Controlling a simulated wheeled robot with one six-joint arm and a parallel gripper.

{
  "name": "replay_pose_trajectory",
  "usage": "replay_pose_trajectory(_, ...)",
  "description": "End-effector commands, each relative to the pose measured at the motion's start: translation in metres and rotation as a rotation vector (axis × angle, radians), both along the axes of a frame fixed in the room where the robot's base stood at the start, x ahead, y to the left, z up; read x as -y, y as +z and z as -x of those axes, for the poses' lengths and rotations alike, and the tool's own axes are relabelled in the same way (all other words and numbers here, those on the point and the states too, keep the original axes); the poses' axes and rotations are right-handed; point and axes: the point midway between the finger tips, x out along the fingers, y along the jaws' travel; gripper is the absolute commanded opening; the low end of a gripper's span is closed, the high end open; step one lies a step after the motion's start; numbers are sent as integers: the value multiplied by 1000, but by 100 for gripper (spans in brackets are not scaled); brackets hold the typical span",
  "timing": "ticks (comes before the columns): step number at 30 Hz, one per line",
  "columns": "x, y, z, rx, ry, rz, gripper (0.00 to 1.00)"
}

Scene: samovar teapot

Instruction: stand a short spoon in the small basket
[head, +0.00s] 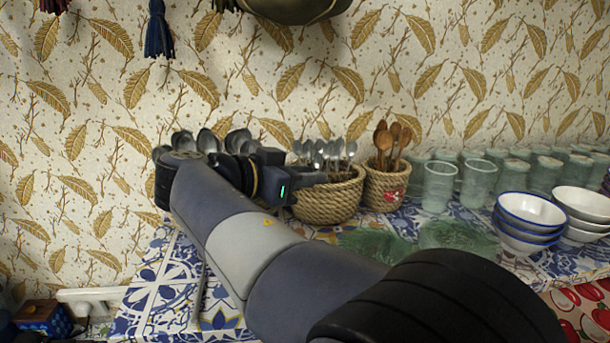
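A wide woven basket (328,208) stands on the tiled counter near the middle, holding several short metal spoons (336,150) with bowls up. Just right of it is a smaller woven basket (386,190) with a red heart patch, holding several wooden spoons (391,137). More metal spoons (206,140) stand upright at the left; my arm hides what holds them. My gripper (318,178) is at the left part of the wide basket, in front of its rim and close to the spoon handles. Its fingertips are small and dark, so whether they are open or hold a spoon is unclear.
Green-tinted glasses (438,186) crowd the counter right of the baskets. Blue-rimmed bowls (530,212) and white bowls (584,206) are stacked farther right. Green glass dishes (455,235) lie in front. The patterned wall is close behind. Bare tile (160,285) shows at the left.

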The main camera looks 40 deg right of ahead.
Motion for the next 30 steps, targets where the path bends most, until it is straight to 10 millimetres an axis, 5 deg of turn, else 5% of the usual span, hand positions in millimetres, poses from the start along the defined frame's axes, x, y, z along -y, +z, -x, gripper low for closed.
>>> replay_pose_trajectory(8,-6,-3,2,-4,-10,-8,34)
replay_pose_trajectory(24,-88,19,-4,-3,3,-3,34)
replay_pose_trajectory(30,-103,25,-4,-2,1,-1,34)
